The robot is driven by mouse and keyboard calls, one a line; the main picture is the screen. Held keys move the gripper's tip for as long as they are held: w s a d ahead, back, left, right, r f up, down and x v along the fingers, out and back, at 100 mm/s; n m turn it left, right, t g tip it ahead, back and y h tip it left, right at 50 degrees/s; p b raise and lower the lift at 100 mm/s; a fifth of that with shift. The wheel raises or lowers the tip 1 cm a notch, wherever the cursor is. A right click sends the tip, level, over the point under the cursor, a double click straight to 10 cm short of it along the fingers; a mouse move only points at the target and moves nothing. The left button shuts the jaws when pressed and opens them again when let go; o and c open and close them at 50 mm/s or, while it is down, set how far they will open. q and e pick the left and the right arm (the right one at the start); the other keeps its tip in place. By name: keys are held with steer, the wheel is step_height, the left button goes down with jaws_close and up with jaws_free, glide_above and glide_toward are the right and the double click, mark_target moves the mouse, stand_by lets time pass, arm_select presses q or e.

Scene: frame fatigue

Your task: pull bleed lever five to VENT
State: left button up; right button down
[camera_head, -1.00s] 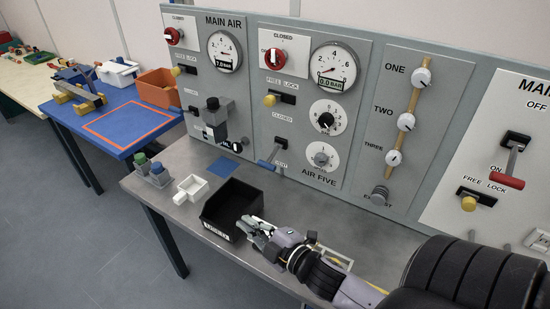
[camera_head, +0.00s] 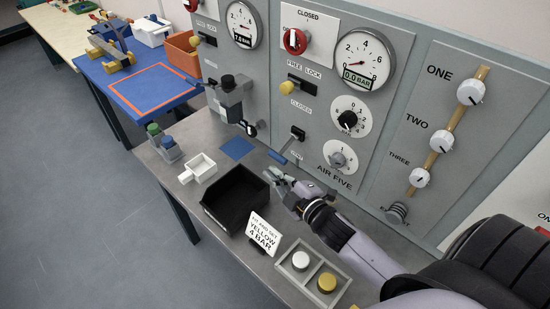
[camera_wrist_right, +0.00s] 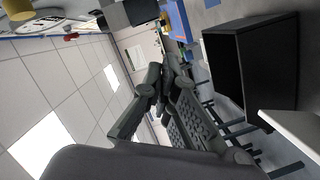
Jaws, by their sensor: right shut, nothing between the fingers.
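The bleed lever of the AIR FIVE panel (camera_head: 352,150) sticks out from a dark slot with CLOSED above it and a partly hidden label below. Its blue handle (camera_head: 278,157) points out and down to the left. My right gripper (camera_head: 272,177) is shut and empty, just below the blue handle in the head view; I cannot tell whether they touch. In the right wrist view its fingers (camera_wrist_right: 160,82) are together, and I cannot make out the lever there. The panel's gauge (camera_head: 362,62) reads 0.0 BAR. My left gripper is out of view.
A black bin (camera_head: 212,215) stands below my right gripper, also in the right wrist view (camera_wrist_right: 220,70). A sign card (camera_head: 263,233) and a tray with two knobs (camera_head: 284,271) stand nearer. A white box (camera_head: 198,170) and blue pad (camera_head: 237,149) lie left.

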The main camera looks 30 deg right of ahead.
mark_target(285, 148)
steer(key=w, duration=0.4)
steer(key=w+p, duration=0.1)
steer(key=shift+w+f, duration=0.3)
steer(key=shift+w, duration=0.1)
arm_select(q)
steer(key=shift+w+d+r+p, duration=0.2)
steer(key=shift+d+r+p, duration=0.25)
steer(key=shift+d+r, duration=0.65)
arm_select(e)
steer(key=d+f, duration=0.2)
steer(key=d, duration=0.1)
steer(key=shift+w+f, duration=0.2)
steer(key=shift+w, duration=0.1)
arm_select(q)
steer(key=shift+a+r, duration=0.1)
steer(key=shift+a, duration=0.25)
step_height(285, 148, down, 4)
steer(key=b, duration=0.4)
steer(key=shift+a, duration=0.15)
arm_select(e)
steer(key=f, duration=0.1)
steer(key=n, duration=0.1)
steer(key=f+n, duration=0.1)
steer(key=shift+d+f+t, duration=0.25)
steer(key=shift+f+t, duration=0.05)
steer(key=shift+t, duration=0.1)
